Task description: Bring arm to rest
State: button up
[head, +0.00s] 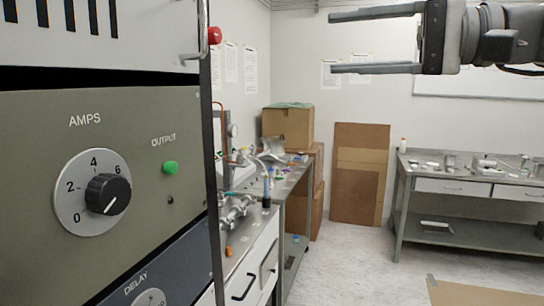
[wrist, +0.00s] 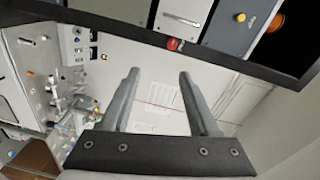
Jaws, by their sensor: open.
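My gripper (head: 372,41) is at the top right of the head view, held level in the air with its two fingers pointing left. The fingers are apart and nothing is between them. In the wrist view my gripper (wrist: 157,85) also shows two spread fingers with only the pale wall and papers behind them. It touches nothing that I can see. Part of my arm (head: 500,40) runs out of the head view at the right edge.
A panel with an AMPS dial (head: 106,194) and a green button (head: 170,168) stands close at the left. A steel bench (head: 285,195) with fittings lies behind it. A second bench (head: 470,178) stands at the right. The floor (head: 350,265) between is mostly clear, with cardboard at the lower right.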

jog(key=s+a+f+m+h+p, duration=0.15)
jog(key=f+h, duration=0.25)
jog(key=f, duration=0.7)
jog(key=s+a+f+m+h+p, duration=0.1)
jog(key=s+f+h, duration=0.25)
jog(key=f, duration=0.65)
jog(key=s+d+f+n+h, duration=0.2)
jog(key=s+d+f+h, duration=0.1)
jog(key=f, duration=0.4)
jog(key=s+d+f+n+h+p, duration=0.1)
jog(key=s+d+f+n+h, duration=0.1)
jog(key=f+h, duration=0.3)
notch_tip(320, 180, down, 4)
jog(key=shift+s+d+r+n+g+h, duration=0.2)
jog(key=shift+s+d+n+g+h, duration=0.2)
jog(key=shift+s, duration=0.2)
jog(key=shift+c, duration=1)
jog(key=shift+a, duration=0.15)
